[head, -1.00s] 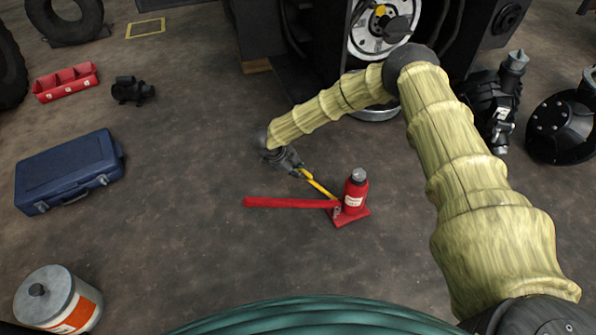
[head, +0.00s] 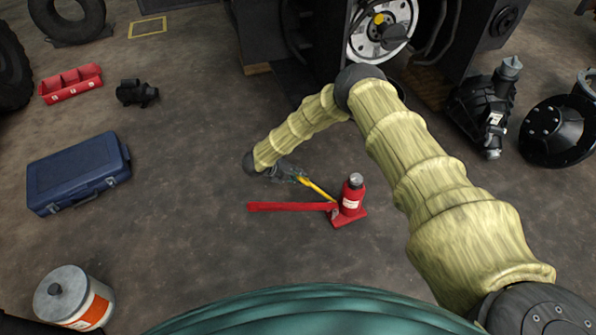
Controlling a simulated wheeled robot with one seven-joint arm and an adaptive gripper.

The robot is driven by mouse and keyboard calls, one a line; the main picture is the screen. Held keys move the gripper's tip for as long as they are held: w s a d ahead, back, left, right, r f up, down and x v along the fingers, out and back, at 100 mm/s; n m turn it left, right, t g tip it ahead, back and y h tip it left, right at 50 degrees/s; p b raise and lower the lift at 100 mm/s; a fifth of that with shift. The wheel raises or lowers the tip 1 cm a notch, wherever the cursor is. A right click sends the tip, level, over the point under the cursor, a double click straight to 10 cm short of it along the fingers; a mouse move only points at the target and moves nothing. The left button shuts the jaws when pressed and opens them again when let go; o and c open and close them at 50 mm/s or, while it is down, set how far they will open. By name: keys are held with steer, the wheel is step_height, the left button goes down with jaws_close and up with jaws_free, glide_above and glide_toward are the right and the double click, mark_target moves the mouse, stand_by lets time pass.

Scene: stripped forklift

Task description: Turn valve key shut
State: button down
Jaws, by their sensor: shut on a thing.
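A red bottle jack (head: 351,197) with a grey top stands upright on the floor, near the middle of the head view. A long red bar (head: 287,207) extends left from its base. A yellow key (head: 320,191) runs slantwise from my gripper down to the jack's lower left side. My gripper (head: 302,180) is shut on the key's upper left end, left of the jack and above the red bar. The key's far end meets the jack near its base. How it sits on the valve is too small to tell.
The stripped forklift (head: 308,45) stands behind. A blue case (head: 78,172), a red tray (head: 72,85) and a grey canister (head: 72,297) lie to the left. Black machine parts (head: 557,130) are at the right. The floor around the jack is mostly clear.

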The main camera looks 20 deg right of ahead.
steer(key=m+h+p, duration=0.1)
steer(key=m, duration=0.2)
steer(key=shift+a+m+h, duration=0.1)
steer(key=shift+m+h, duration=0.2)
steer(key=shift+h, duration=0.1)
steer(key=shift+f+m+g+h, duration=0.1)
steer(key=shift+m+g+h, duration=0.65)
steer(key=shift+m, duration=1.05)
steer(key=c, duration=1.5)
jaws_free()
steer(key=shift+o, duration=0.2)
steer(key=v, duration=1.2)
